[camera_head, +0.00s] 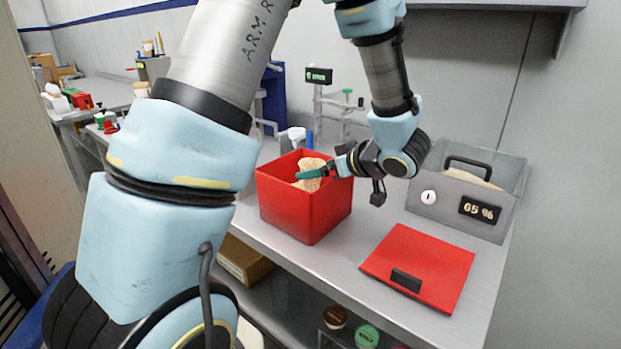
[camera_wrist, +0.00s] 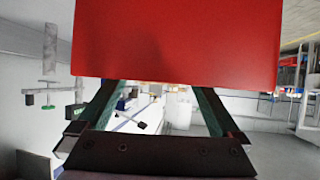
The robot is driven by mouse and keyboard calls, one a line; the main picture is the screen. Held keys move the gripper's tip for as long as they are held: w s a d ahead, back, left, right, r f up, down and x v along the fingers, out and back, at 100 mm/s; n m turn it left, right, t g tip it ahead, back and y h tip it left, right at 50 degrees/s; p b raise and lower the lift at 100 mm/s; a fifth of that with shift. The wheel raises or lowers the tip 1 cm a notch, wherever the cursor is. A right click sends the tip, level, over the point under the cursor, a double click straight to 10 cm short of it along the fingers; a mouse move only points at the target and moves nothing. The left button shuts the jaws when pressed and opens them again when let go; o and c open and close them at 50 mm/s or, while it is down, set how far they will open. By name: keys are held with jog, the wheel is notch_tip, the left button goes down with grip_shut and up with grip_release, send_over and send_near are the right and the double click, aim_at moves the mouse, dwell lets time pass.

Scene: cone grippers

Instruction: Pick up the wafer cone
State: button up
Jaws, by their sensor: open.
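The tan wafer cone (camera_head: 311,163) shows in the head view, sticking up inside the open red box (camera_head: 291,212) on the counter. Only its upper part shows; the box walls hide the rest. My gripper (camera_head: 305,174) reaches in from the right, level with the box's top, and a teal finger crosses in front of the cone. I cannot tell whether it touches the cone. In the wrist view my gripper (camera_wrist: 158,95) has its two teal fingers apart, with a red surface covering the upper part. The cone is not seen there.
A red lid (camera_head: 420,262) with a black handle lies flat at the front right of the counter (camera_head: 345,255). A grey case (camera_head: 462,205) marked 65 % stands behind it. Tap-like metal fittings (camera_head: 318,105) rise behind the box. Side benches (camera_head: 115,92) hold clutter at left.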

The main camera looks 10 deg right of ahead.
aim_at(306, 161)
jog(key=shift+p+x, duration=0.75)
jog(key=shift+x, duration=2.7)
jog(key=shift+w+d+r, duration=0.1)
jog(key=shift+w, duration=0.05)
jog(key=shift+c, duration=0.4)
jog(key=c, duration=0.7)
notch_tip(306, 161, up, 10)
jog(key=shift+r, duration=0.1)
jog(key=shift+b, duration=0.55)
jog(key=shift+s+d+b, duration=0.1)
jog(key=shift+s+b, duration=0.35)
jog(key=shift+b, duration=0.1)
notch_tip(306, 161, down, 6)
jog(key=b, duration=0.6)
jog(key=shift+b, duration=0.35)
